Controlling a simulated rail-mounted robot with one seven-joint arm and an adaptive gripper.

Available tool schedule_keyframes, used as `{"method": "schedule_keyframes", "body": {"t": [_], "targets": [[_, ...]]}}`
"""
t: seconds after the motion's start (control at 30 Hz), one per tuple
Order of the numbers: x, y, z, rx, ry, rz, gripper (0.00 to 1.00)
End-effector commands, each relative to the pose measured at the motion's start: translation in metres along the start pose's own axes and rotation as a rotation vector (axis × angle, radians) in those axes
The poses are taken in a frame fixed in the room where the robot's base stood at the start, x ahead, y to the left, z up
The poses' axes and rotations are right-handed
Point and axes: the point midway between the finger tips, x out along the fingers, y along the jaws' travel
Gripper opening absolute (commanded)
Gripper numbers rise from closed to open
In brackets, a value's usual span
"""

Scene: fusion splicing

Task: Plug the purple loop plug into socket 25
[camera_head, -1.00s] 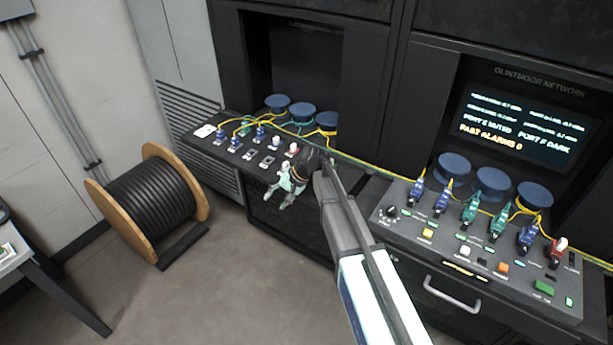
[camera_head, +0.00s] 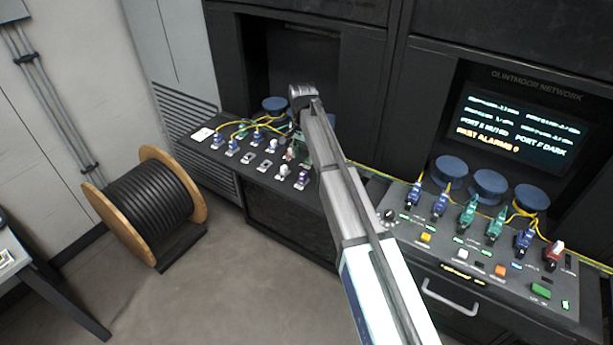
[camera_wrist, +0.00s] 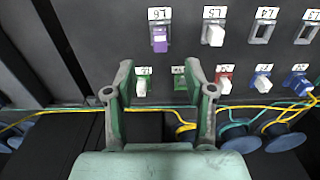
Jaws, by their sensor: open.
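The purple loop plug (camera_wrist: 160,39) stands in the end socket of one row, under a label (camera_wrist: 158,14) that seems to read L6. In the head view the plug (camera_head: 302,180) is at the right end of the left panel's front row. A white plug (camera_wrist: 213,34) stands beside it under a label (camera_wrist: 214,13) like L5 or 25; I cannot tell which. My gripper (camera_wrist: 158,72) is open and empty, apart from the purple plug, with its fingers near the other row.
Two empty sockets (camera_wrist: 262,32) (camera_wrist: 306,34) continue the purple plug's row. The other row holds a red plug (camera_wrist: 223,80) and blue plugs (camera_wrist: 262,81) with yellow and green cables. Blue spools (camera_wrist: 240,138) stand beyond. A cable reel (camera_head: 150,205) is on the floor.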

Motion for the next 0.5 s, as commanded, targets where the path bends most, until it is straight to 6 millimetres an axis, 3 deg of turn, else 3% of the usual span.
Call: {"method": "schedule_keyframes", "body": {"t": [0.5], "targets": [[0.0083, 0.0002, 0.0003, -0.002, -0.001, -0.001, 0.54]]}}
